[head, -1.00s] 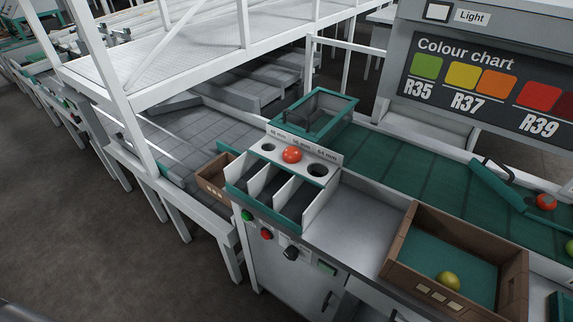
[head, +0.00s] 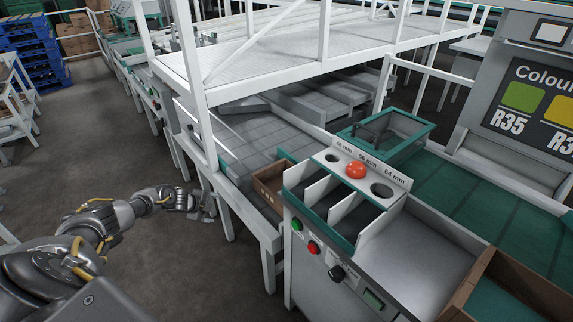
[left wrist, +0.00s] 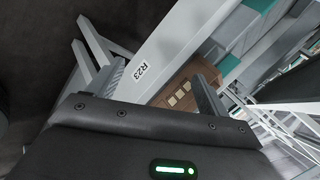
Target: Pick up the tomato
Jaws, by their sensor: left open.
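The red tomato (head: 356,171) sits on the middle hole, marked 56 mm, of the sizing gauge (head: 402,182), with an empty hole on each side. My left gripper (head: 205,207) is open and empty, out to the left of the gauge stand and over the floor side, well apart from the tomato. The left wrist view shows its open jaws (left wrist: 150,72) near a white rail marked R23 and a small brown box. The tomato does not show in that view. My right gripper is in neither view.
Divided chutes (head: 345,208) lie below the gauge. A brown box (head: 268,186) is at their left, and a teal-rimmed bin (head: 420,133) is behind. A larger wooden crate (head: 462,302) stands at front right. White frame posts (head: 196,85) rise behind my left gripper.

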